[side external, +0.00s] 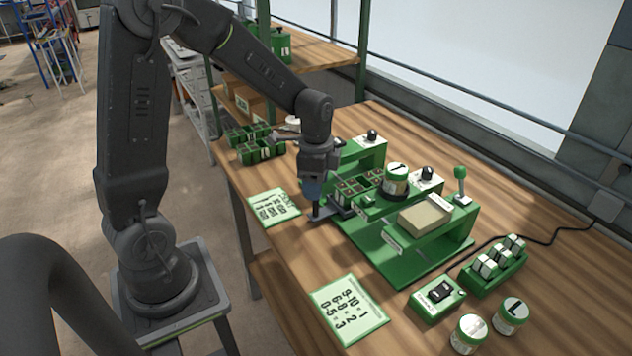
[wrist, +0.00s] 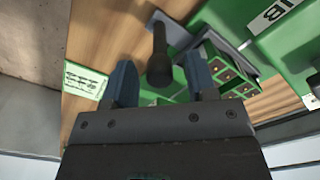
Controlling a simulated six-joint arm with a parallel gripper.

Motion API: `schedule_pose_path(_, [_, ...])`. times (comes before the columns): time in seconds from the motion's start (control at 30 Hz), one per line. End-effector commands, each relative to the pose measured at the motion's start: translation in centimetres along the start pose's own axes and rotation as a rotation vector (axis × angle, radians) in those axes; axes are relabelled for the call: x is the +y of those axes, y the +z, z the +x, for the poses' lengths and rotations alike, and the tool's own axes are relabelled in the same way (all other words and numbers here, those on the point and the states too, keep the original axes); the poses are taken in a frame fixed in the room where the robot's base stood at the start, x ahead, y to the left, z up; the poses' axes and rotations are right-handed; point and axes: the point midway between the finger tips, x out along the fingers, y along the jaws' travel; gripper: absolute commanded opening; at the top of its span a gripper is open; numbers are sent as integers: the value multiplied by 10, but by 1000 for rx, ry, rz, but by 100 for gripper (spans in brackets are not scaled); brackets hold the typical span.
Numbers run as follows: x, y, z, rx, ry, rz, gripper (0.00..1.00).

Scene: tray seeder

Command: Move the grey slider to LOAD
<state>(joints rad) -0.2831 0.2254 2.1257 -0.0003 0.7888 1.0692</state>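The grey slider (side external: 328,213) is a flat grey plate at the near left edge of the green seeder (side external: 375,258), with an upright black post on it. In the wrist view the slider's black post (wrist: 159,62) stands between the two blue fingers of my gripper (wrist: 160,82), with gaps visible on both sides. My gripper (side external: 314,194) is open, pointing down over the post. Beside the slider lies a green tray with several dark square cells (side external: 362,184); it also shows in the wrist view (wrist: 225,75). I cannot read a LOAD mark in either view.
A printed card (side external: 274,207) lies left of the slider, another card (side external: 348,308) in front. A jar (side external: 396,180) and a beige block (side external: 425,216) stand on the seeder. A small switch box (side external: 437,298) and a rack of vials (side external: 495,268) are at right.

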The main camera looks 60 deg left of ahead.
Motion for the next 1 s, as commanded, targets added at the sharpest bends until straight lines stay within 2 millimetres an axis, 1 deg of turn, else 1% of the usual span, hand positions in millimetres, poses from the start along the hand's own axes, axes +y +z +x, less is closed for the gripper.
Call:
schedule_pose_path(0.2, [0, 0, -1, -1, 1, 0, 52])
schedule_pose_path(0.27, [0, 0, -4, 0, 0, 0, 52])
schedule_pose_path(0.33, [-1, 0, -12, 2, -3, 0, 52])
schedule_pose_path(0.47, [-1, 0, -35, 3, -5, 0, 52])
schedule_pose_path(0.6, [-1, 0, -68, 3, -6, 0, 52])
schedule_pose_path(0.8, [0, 0, -109, 2, -4, 0, 52])
schedule_pose_path(0.9, [0, 0, -123, 1, -2, 0, 52])
schedule_pose_path(1.0, [0, 0, -132, 0, 0, 0, 52])
